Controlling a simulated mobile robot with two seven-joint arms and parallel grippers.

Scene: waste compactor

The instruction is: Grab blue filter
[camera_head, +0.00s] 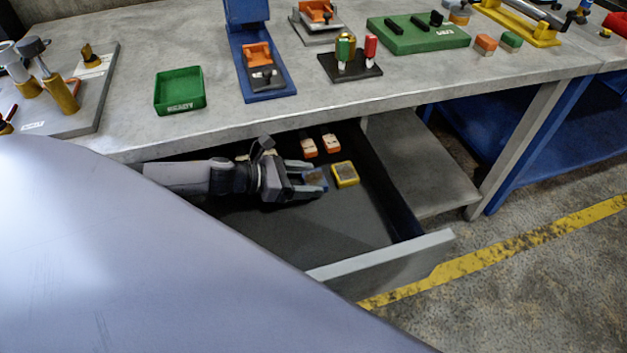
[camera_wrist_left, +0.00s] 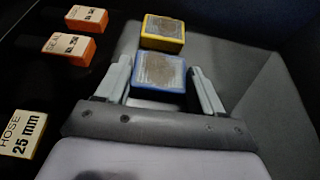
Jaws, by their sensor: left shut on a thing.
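The blue filter (camera_head: 315,180) is a small blue-edged block with a brownish-grey face, inside the open drawer under the bench. My left gripper (camera_head: 308,183) reaches into the drawer and is shut on it. In the left wrist view the blue filter (camera_wrist_left: 159,75) sits between the two fingertips (camera_wrist_left: 160,80), which touch its sides. The gripper hides part of it in the head view. I cannot tell whether it still rests on the drawer floor. My right gripper is in neither view.
A yellow filter (camera_head: 345,174) lies just right of the blue one. Orange-and-white labelled blocks (camera_head: 309,148) lie farther back. The open drawer's front panel (camera_head: 385,258) and the bench edge (camera_head: 400,100) bound the space. The drawer floor is clear toward the front. A green tray (camera_head: 180,91) stands above.

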